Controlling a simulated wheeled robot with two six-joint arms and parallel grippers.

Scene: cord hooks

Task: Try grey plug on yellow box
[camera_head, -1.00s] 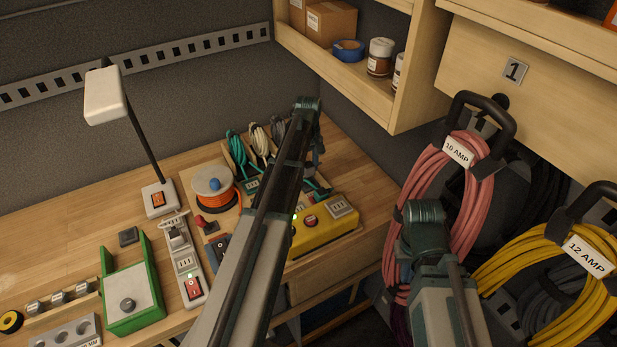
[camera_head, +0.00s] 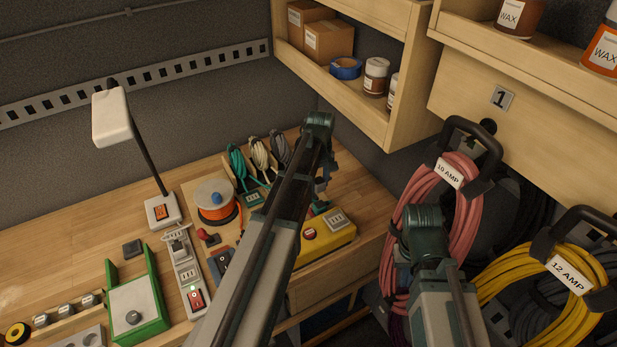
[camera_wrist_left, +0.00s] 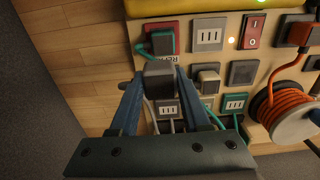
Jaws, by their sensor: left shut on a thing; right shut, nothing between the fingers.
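The yellow box (camera_head: 322,247) stands at the bench's right edge in the head view, with a red button and a grey socket (camera_head: 336,221) on top. My arm covers its left part. My left gripper (camera_head: 322,186) is above the bench behind the box, partly hidden by its own arm. In the left wrist view the left gripper (camera_wrist_left: 158,82) is shut on a dark grey plug (camera_wrist_left: 160,76), held over the edge of the board of sockets.
Green, white and grey cords (camera_head: 280,146) hang in a rack behind the board. An orange cord reel (camera_head: 215,208), a power strip (camera_head: 183,262) and a lamp (camera_head: 109,116) stand to the left. Pink cord (camera_head: 403,235) and yellow cord (camera_head: 497,261) hang at right. A shelf overhangs the back right.

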